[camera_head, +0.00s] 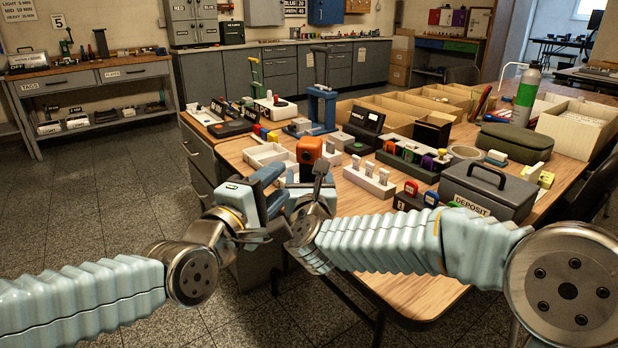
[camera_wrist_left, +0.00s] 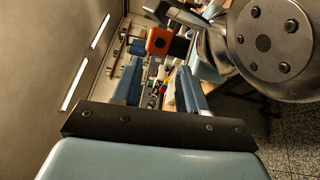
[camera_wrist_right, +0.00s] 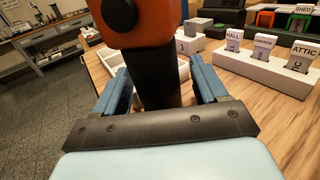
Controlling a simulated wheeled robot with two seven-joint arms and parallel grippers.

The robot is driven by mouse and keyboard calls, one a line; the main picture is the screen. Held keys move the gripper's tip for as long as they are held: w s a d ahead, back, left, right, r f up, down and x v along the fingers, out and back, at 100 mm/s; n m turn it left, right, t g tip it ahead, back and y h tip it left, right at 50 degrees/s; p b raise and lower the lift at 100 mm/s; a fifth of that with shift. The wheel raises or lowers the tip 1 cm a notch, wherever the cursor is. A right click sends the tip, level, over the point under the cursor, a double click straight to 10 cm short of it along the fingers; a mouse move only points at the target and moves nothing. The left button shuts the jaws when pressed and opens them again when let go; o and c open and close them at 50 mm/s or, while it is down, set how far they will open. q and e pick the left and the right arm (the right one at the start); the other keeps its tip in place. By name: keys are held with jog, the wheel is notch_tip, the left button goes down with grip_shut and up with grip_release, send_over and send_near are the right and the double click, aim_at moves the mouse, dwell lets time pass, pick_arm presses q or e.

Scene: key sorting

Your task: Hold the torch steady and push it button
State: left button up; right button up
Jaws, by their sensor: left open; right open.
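The torch (camera_head: 309,150) has an orange head and shows at the near left edge of the wooden table. In the right wrist view its black body (camera_wrist_right: 158,75) stands between the blue fingers of my right gripper (camera_wrist_right: 163,80), with a gap on each side. A round black button (camera_wrist_right: 119,13) shows on its orange head. The torch's lower end is hidden. My left gripper (camera_head: 266,183) is open and empty, just left of the torch. In the left wrist view the orange head (camera_wrist_left: 158,41) lies beyond the fingers of my left gripper (camera_wrist_left: 160,85), not between them.
White key holders (camera_head: 369,180) with several labelled keys stand right of the torch. A blue press (camera_head: 321,105) stands behind. Floor is free on the left.

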jog(key=shift+w, duration=0.5)
pick_arm(q)
jog(key=shift+c, duration=0.3)
pick_arm(e)
jog(key=c, duration=1.1)
pick_arm(q)
grip_shut()
pick_arm(e)
jog(key=shift+c, duration=0.2)
